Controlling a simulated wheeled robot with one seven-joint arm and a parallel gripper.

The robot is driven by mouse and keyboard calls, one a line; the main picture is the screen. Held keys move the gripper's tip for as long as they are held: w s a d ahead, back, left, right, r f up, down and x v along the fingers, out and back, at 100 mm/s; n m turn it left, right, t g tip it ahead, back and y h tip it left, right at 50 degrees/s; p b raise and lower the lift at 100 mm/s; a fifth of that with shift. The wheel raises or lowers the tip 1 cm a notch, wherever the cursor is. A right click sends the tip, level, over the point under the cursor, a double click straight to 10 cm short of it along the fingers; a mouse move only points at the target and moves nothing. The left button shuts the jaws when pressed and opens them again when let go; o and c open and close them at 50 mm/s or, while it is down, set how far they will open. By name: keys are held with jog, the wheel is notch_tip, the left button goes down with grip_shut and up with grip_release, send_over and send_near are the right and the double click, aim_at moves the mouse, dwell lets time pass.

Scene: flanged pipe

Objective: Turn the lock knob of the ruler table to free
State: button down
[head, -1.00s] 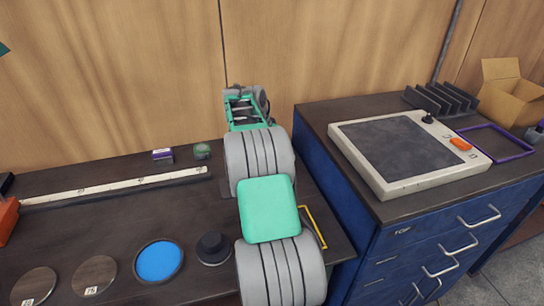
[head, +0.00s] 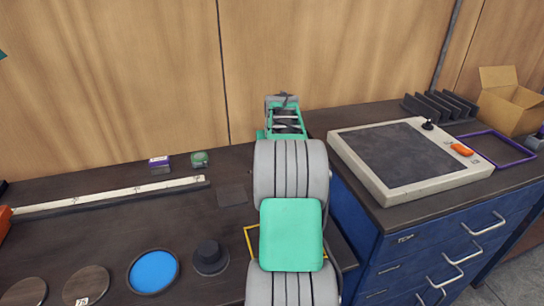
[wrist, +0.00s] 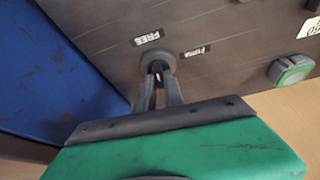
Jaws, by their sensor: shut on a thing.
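In the wrist view the lock knob (wrist: 164,60) is a small grey round knob on the dark table top (wrist: 100,30). My gripper (wrist: 158,76) is shut on its raised middle. A white label reading FREE (wrist: 148,38) lies just beyond the knob, up and left, and a second label that seems to read FIRM (wrist: 197,52) lies to its right. The fingers hide part of the knob, and I cannot tell which label it points to. In the head view my arm hides the knob; the white ruler strip (head: 110,195) lies on the table at left.
A purple box (head: 160,164) and green-topped puck (head: 200,159) sit near the wall; the puck also shows in the wrist view (wrist: 291,71). A blue disc (head: 153,270) and black stepped piece (head: 210,257) lie in front. A blue drawer cabinet (head: 430,255) adjoins at right.

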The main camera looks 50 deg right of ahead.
jog(key=shift+s+n, duration=0.1)
jog(key=shift+n, duration=0.5)
jog(key=shift+y, duration=0.3)
jog(key=c, duration=1.4)
grip_release()
jog(key=shift+c, duration=0.2)
jog(key=v, duration=0.7)
jog(key=shift+s+r, duration=0.15)
jog(key=shift+r, duration=0.2)
jog(key=shift+a, duration=0.1)
